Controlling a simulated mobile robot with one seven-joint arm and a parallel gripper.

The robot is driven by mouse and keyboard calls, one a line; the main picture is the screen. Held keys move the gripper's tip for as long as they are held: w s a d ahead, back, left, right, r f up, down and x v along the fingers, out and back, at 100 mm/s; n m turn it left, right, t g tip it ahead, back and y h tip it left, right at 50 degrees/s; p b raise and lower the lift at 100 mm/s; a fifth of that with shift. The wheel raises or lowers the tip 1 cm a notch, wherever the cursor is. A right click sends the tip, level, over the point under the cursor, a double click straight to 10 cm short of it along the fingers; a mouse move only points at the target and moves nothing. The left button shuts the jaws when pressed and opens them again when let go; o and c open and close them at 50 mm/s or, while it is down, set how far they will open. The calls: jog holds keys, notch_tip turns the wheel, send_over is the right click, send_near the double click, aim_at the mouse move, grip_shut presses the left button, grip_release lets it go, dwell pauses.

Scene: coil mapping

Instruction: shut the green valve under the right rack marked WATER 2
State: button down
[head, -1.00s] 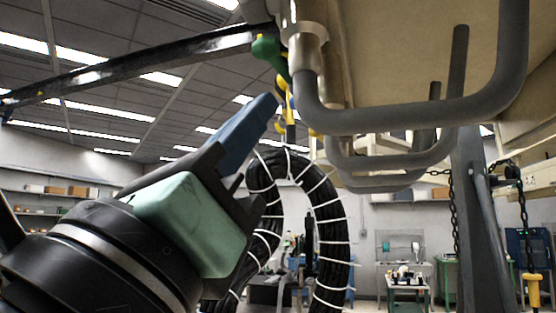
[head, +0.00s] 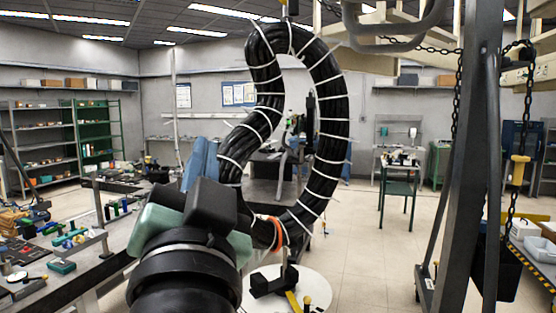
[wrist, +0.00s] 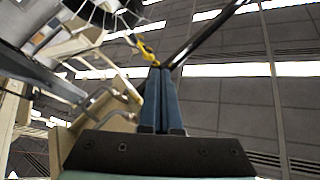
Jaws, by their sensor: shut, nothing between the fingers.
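No green valve handle and no WATER 2 mark can be made out in either view now. My gripper (head: 203,142) stands left of centre in the head view, its blue fingers pointing up. In the wrist view the two blue fingers (wrist: 160,70) are pressed together with nothing between them. A cream frame with bent grey pipes (wrist: 100,97) is left of the fingers there. The same kind of grey pipe loop (head: 400,44) shows at the top of the head view. A yellow piece (wrist: 146,50) appears just behind the fingertips.
A black cable coil with white ties (head: 333,130) hangs just right of my gripper. A grey post (head: 470,170) and a chain with a yellow hook (head: 519,170) stand at the right. A cluttered workbench (head: 95,265) is at the left. Open floor (head: 365,255) lies between.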

jog(key=w+d+f+n+g+h, duration=0.2)
jog(key=d+f+g, duration=0.15)
jog(key=f, duration=0.65)
jog(key=w+d+f+n+g+h, duration=0.1)
jog(key=d+f+n+g+h, duration=0.1)
jog(key=d+f, duration=0.5)
jog(key=s+a+r+t, duration=0.1)
jog(key=s+r+t, duration=0.4)
jog(key=r, duration=0.6)
jog(key=s+a+r+t, duration=0.1)
jog(key=s+r+t, duration=0.4)
jog(key=s+r, duration=0.3)
notch_tip(320, 180, up, 5)
jog(key=shift+a+f, duration=0.2)
jog(key=shift+a, duration=0.2)
